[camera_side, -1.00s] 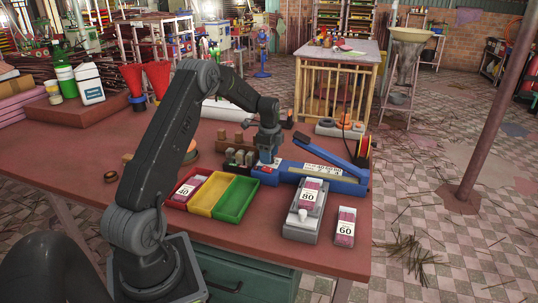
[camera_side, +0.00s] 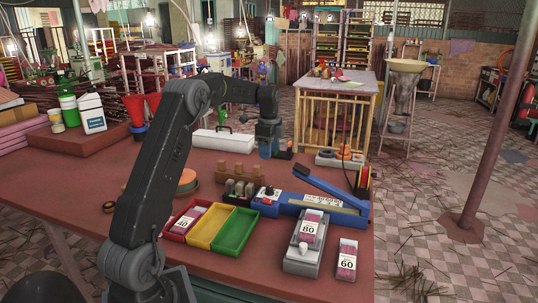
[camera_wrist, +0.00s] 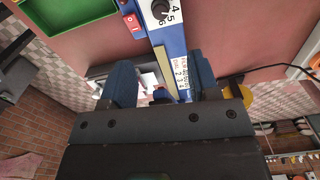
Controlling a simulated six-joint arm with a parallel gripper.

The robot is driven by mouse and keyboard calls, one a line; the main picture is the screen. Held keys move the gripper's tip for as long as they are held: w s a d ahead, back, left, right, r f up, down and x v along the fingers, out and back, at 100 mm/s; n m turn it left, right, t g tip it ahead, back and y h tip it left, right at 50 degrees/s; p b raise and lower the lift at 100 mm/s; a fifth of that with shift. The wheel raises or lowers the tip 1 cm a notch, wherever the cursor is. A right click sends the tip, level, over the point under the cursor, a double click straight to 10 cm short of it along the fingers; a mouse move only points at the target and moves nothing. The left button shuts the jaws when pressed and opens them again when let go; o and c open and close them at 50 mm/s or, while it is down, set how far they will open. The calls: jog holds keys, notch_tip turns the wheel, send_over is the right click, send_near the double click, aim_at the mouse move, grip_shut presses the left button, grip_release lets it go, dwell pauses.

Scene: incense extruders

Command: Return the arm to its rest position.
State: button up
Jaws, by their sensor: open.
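My gripper (camera_side: 269,149) hangs above the back part of the red table, behind the blue sealer (camera_side: 318,207). In the wrist view my gripper (camera_wrist: 160,88) has its two blue fingers apart, with nothing held between them. The blue sealer also shows beyond the fingers in the wrist view (camera_wrist: 172,38), with its dial and red switch. My arm reaches up from the front left and bends over toward the table's far side.
A three-part tray (camera_side: 212,247) in red, yellow and green holds a packet marked 40 in its red part. A packet marked 80 (camera_side: 312,228) lies on a grey scale (camera_side: 301,262). A packet marked 60 (camera_side: 347,259) lies beside it.

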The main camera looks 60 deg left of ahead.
dwell(0.3)
jog(key=s+d+r+n+t+y, duration=0.15)
jog(key=s+d+r, duration=0.3)
jog(key=d, duration=0.65)
jog(key=s+d+r+n+t+h, duration=0.1)
jog(key=s+d+r+n, duration=0.35)
jog(key=d, duration=0.75)
jog(key=s+d+f+n+t, duration=0.2)
jog(key=s+d+n+t, duration=0.1)
jog(key=s+d, duration=0.9)
jog(key=shift+s+d+f+n, duration=0.25)
jog(key=shift+s+f+n, duration=0.2)
jog(key=shift+s, duration=0.45)
